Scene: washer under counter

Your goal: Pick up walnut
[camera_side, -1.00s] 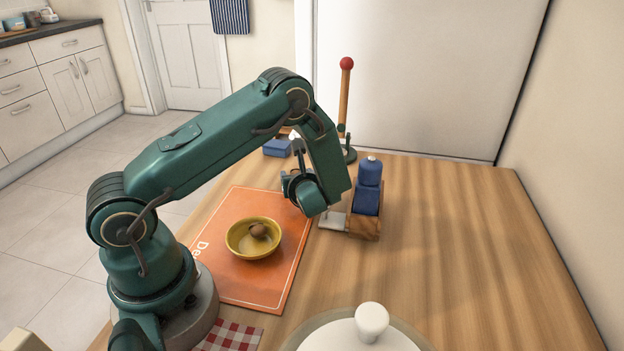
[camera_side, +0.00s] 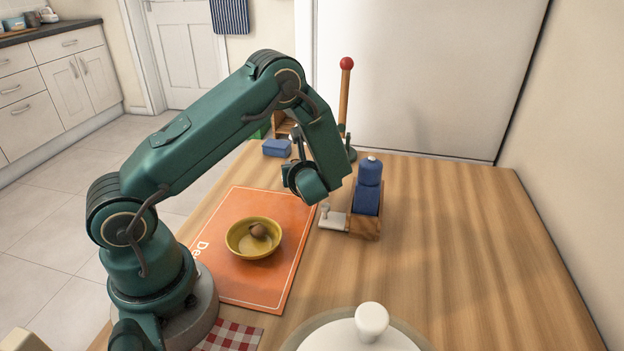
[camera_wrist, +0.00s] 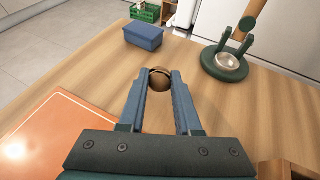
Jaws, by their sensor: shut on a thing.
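In the wrist view, my gripper (camera_wrist: 161,76) is shut on a brown round walnut (camera_wrist: 160,80), which sits between the fingertips with wooden counter behind it. In the side view, my wrist hides the fingers and the held walnut. Another brown, nut-like ball (camera_side: 258,231) lies in a yellow bowl (camera_side: 236,246) on an orange mat (camera_side: 283,275), left of and nearer the camera than my wrist.
A small blue box (camera_side: 277,147) and a green stand with a wooden pole (camera_side: 344,105) are at the back. A wooden block with blue parts (camera_side: 366,205) stands right of my wrist. A white lid (camera_side: 340,338) is in front. The counter's right side is clear.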

